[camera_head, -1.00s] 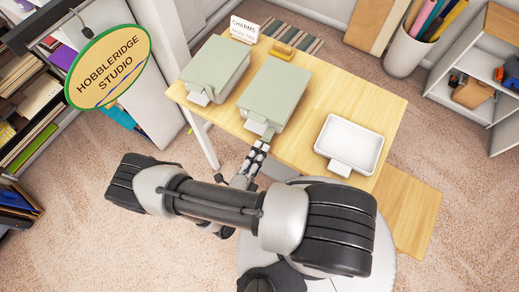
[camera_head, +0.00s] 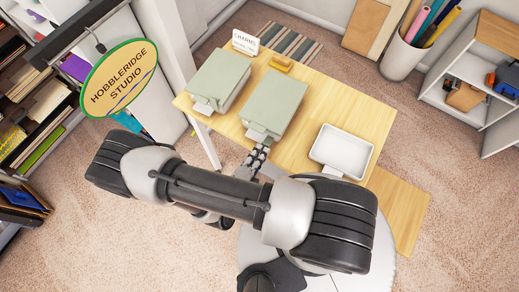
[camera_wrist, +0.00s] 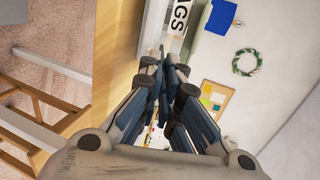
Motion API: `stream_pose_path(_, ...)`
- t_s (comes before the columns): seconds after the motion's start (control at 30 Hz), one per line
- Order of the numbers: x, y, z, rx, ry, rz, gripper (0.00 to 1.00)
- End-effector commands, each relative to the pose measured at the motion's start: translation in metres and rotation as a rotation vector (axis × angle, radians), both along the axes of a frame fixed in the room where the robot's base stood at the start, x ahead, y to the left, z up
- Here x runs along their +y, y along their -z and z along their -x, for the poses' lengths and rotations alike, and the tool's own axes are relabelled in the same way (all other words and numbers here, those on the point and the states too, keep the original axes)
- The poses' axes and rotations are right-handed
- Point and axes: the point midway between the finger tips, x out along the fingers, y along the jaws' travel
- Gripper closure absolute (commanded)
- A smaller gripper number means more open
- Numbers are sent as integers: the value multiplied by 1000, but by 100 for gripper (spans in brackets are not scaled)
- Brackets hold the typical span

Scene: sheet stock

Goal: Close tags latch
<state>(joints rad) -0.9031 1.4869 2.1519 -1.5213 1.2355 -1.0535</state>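Two pale green lidded boxes stand on the wooden table. The middle box (camera_head: 272,102) has a pale label plate (camera_head: 258,136) at its front; the latch itself is too small to make out. The left box (camera_head: 222,78) has a similar plate. My gripper (camera_head: 259,151) is right at the front of the middle box, close below its plate; I cannot tell whether they touch. In the wrist view my gripper's fingers (camera_wrist: 163,64) converge and look shut, with nothing seen between them. Just beyond them is a white label reading "AGS" (camera_wrist: 180,17), partly cut off.
An empty white tray (camera_head: 342,150) stands to the right on the table (camera_head: 305,115). A "CHARMS" card (camera_head: 245,42) and a small yellow object (camera_head: 281,63) are at the back. A hanging studio sign (camera_head: 118,78) is at left. Bare tabletop lies between the middle box and tray.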

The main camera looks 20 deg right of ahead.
Motion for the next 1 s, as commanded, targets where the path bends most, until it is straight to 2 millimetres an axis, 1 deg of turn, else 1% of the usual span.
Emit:
stream_pose_path(0.03,-2,-14,-1,30,4,-35,100)
stream_pose_path(0.3,-10,-32,-7,192,8,-233,100)
stream_pose_path(0.7,-29,-52,-22,429,12,-528,100)
stream_pose_path(1.0,-44,-59,-36,606,6,-740,100)
